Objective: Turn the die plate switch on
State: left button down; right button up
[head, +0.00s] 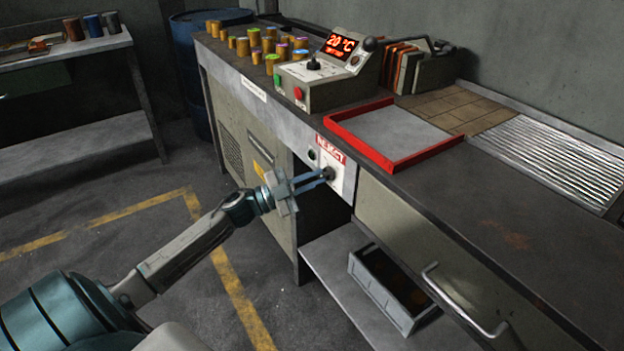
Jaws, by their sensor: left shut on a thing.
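A dark round knob (329,174) sits on a pale panel (345,187) in the front face of the workbench, under a red and white label (331,149). I cannot tell its exact setting. My left gripper (322,176) reaches in from the left, and its two thin blue fingers are shut on this knob, partly covering it. A smaller dark round fitting (312,154) is on the panel, up and to the left of the knob. My right gripper is not in view.
A control box (327,80) with a red "20 °C" display, a lever and buttons stands on the bench. A red-rimmed tray (388,167) lies above the panel. Several coloured cylinders (255,42) stand behind. A grey bin (378,292) sits on the lower shelf. The floor at left is clear.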

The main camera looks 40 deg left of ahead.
pick_arm(q)
jog(key=shift+r, duration=0.15)
jog(key=c, duration=1.5)
grip_release()
jog(key=shift+d, duration=0.1)
jog(key=shift+w, duration=0.1)
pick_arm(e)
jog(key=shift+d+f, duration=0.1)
pick_arm(q)
jog(key=p+v, duration=0.1)
jog(key=v, duration=0.9)
jog(key=shift+s+a+f, duration=0.25)
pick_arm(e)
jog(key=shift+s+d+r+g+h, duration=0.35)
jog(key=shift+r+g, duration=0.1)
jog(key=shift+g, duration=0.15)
